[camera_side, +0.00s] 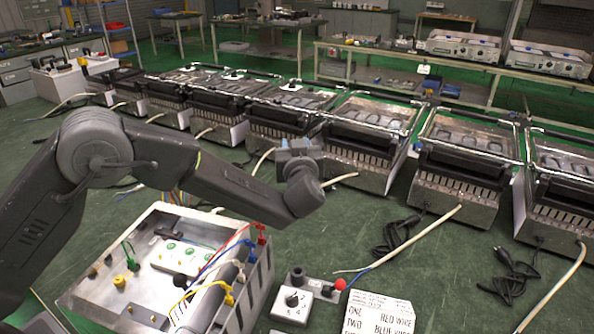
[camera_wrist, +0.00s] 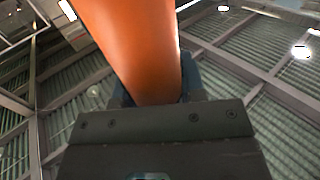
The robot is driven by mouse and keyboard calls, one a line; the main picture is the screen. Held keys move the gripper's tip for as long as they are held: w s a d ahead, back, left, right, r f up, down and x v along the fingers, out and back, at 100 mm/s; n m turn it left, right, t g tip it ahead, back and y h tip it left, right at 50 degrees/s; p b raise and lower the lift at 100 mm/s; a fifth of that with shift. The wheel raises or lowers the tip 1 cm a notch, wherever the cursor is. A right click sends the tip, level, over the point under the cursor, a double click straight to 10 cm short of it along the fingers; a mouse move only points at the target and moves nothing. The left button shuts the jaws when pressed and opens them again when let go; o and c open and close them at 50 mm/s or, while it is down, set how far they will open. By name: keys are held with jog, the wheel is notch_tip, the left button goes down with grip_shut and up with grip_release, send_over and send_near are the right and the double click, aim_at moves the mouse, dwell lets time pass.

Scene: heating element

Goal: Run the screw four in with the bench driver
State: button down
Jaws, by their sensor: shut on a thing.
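In the wrist view my gripper (camera_wrist: 157,98) is shut on a smooth orange cylinder (camera_wrist: 135,45), which may be the bench driver's handle; its far end is out of frame. In the side view my gripper (camera_side: 297,150) is raised above the bench behind the open metal box, and no orange shows there. The open metal box (camera_side: 105,292) has a white panel, green and yellow terminals, and red, blue and yellow wires along its right wall. I cannot pick out screw four.
A small control box with a dial (camera_side: 291,302) and a printed card (camera_side: 377,312) lie right of the metal box. A row of finished-looking heater units (camera_side: 455,190) with loose cords crosses the bench behind.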

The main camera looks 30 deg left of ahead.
jog(key=s+a+n+g+y, duration=0.3)
jog(key=a+n+g, duration=0.15)
jog(key=a, duration=0.65)
jog(key=s+a+n+g+y, duration=0.25)
jog(key=a+n+g, duration=0.2)
jog(key=a, duration=0.75)
jog(key=s+a+n+g, duration=0.6)
jog(key=s+a+g, duration=0.6)
jog(key=a, duration=0.3)
notch_tip(320, 180, down, 6)
jog(key=shift+r, duration=0.25)
